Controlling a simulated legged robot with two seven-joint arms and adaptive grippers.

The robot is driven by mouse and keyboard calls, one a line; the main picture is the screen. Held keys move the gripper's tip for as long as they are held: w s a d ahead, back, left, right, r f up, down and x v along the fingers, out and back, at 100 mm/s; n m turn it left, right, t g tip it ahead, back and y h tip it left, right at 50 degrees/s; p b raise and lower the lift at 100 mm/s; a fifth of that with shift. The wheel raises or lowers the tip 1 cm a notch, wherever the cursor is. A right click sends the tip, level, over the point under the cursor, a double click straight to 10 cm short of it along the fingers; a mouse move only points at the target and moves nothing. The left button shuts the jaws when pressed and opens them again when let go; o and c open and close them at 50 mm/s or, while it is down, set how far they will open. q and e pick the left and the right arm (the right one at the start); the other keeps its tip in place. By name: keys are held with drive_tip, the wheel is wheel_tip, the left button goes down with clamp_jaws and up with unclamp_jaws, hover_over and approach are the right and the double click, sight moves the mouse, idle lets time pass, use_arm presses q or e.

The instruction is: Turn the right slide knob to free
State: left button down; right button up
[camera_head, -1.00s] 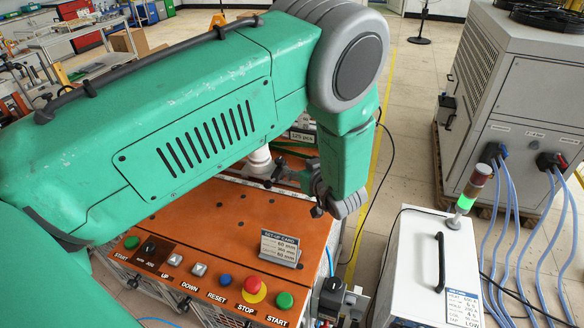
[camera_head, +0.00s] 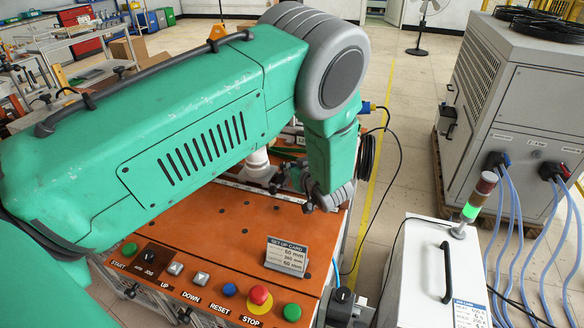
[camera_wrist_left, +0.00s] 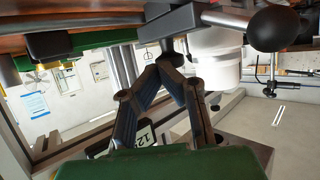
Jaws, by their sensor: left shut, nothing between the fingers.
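My left gripper (camera_head: 277,184) is small and partly hidden by my green forearm in the head view. It is at the far right part of the orange machine top (camera_head: 205,212), beside a white cylinder (camera_head: 258,163). In the left wrist view its fingers (camera_wrist_left: 168,55) are shut and empty, with the tips close to a black block (camera_wrist_left: 172,22). A metal rod runs from this block to a black ball knob (camera_wrist_left: 275,27), right of the fingertips. Whether the tips touch the block I cannot tell. My right gripper is not in view.
A set-up card (camera_head: 287,256) stands on the orange top, behind a row of buttons with a red stop button (camera_head: 259,296). A white cabinet (camera_head: 425,250) with a black handle stands to the right. A large grey unit with blue hoses (camera_head: 540,110) is beyond it.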

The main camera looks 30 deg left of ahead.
sight(284, 167)
use_arm(q)
drive_tip(key=c, duration=1.8)
unclamp_jaws()
drive_tip(key=shift+s+a+f, duration=0.1)
drive_tip(key=shift+s+a, duration=0.15)
drive_tip(key=shift+a, duration=0.7)
drive_tip(key=o, duration=0.5)
drive_tip(key=shift+a+f, duration=0.2)
drive_tip(key=shift+w+a+f, duration=0.35)
drive_tip(key=shift+a, duration=0.15)
drive_tip(key=shift+r, duration=0.1)
drive_tip(key=v, duration=0.5)
drive_tip(key=w+v, duration=0.1)
drive_tip(key=v, duration=0.2)
drive_tip(key=shift+s+d, duration=0.2)
drive_tip(key=shift+d, duration=0.4)
drive_tip(key=shift+s+d+r, duration=0.25)
drive_tip(key=shift+s+r, duration=0.05)
drive_tip(key=shift+s, duration=0.25)
drive_tip(key=shift+s+d+r, duration=0.25)
drive_tip(key=shift+s+d, duration=0.05)
drive_tip(key=shift+s, duration=0.25)
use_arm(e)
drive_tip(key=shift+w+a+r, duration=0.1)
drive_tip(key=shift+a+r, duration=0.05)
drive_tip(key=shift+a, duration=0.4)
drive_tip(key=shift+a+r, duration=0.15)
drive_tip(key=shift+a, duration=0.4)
